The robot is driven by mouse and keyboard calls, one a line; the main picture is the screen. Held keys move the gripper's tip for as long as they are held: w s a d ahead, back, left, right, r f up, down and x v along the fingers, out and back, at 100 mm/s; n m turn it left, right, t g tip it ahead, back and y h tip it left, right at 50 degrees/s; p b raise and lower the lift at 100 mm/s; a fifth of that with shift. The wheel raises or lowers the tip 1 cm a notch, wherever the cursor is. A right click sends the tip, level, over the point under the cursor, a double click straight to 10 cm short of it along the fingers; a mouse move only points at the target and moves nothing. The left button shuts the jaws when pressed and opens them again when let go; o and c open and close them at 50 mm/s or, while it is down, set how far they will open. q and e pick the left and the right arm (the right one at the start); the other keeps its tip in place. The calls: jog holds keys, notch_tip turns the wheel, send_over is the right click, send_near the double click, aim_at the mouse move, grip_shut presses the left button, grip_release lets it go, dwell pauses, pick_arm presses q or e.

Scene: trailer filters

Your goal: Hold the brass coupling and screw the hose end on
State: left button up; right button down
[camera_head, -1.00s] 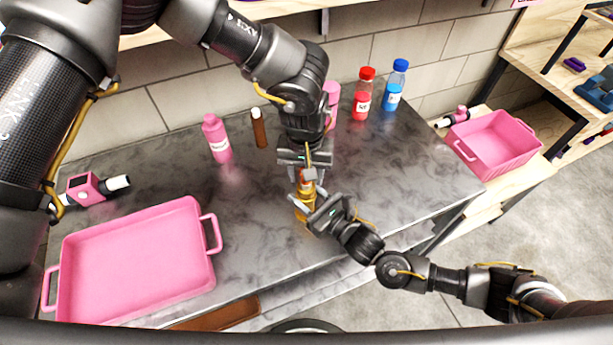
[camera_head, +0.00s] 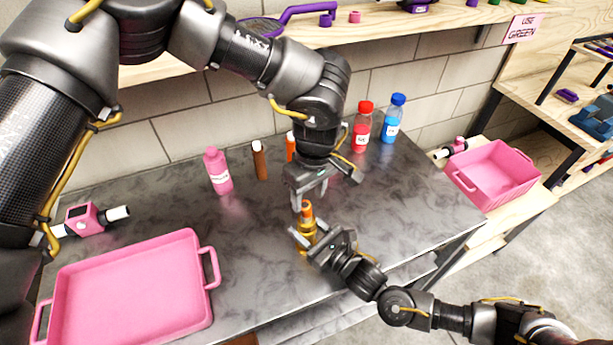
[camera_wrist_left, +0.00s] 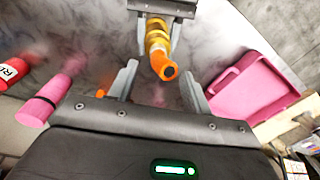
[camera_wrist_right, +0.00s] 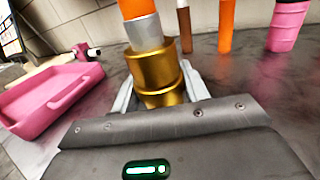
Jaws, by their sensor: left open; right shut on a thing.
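The brass coupling (camera_head: 307,234) is upright near the front of the dark counter. My right gripper (camera_head: 318,243) is shut on it; the right wrist view shows the brass (camera_wrist_right: 158,75) between its fingers. The hose end, orange with a silver collar (camera_wrist_right: 143,27), sits on top of the coupling; its orange tip (camera_wrist_left: 168,72) shows in the left wrist view. How far it is screwed on cannot be told. My left gripper (camera_head: 309,203) is open above, pointing down, its fingers apart from the hose end.
A pink tray (camera_head: 130,285) is at the front left, beside a pink box-shaped device (camera_head: 84,219). A pink bottle (camera_head: 217,170), brown tube (camera_head: 259,160), red bottle (camera_head: 362,127) and blue bottle (camera_head: 392,120) stand along the back. A pink bin (camera_head: 495,172) is right. The counter's right part is clear.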

aim_at(306, 211)
pick_arm(q)
jog(key=n, duration=0.2)
jog(key=r+n, duration=0.1)
jog(key=n, duration=0.2)
jog(key=shift+r, duration=0.15)
jog(key=n, duration=0.2)
jog(key=r+n, duration=0.1)
jog(key=n, duration=0.2)
jog(key=shift+a+r+n, duration=0.1)
jog(key=shift+r+n, duration=0.05)
jog(key=shift+n, duration=0.15)
pick_arm(e)
jog(key=shift+a, duration=0.1)
pick_arm(q)
jog(key=n, duration=0.2)
jog(key=r+n, duration=0.1)
jog(key=n, duration=0.4)
jog(key=shift+r+h, duration=0.3)
jog(key=shift+r, duration=0.1)
jog(key=n, duration=0.1)
jog(key=r+n, duration=0.1)
jog(key=n, duration=0.3)
jog(key=shift+a+r, duration=0.15)
jog(key=shift+a, duration=0.1)
notch_tip(306, 211, down, 12)
jog(key=shift+c, duration=0.4)
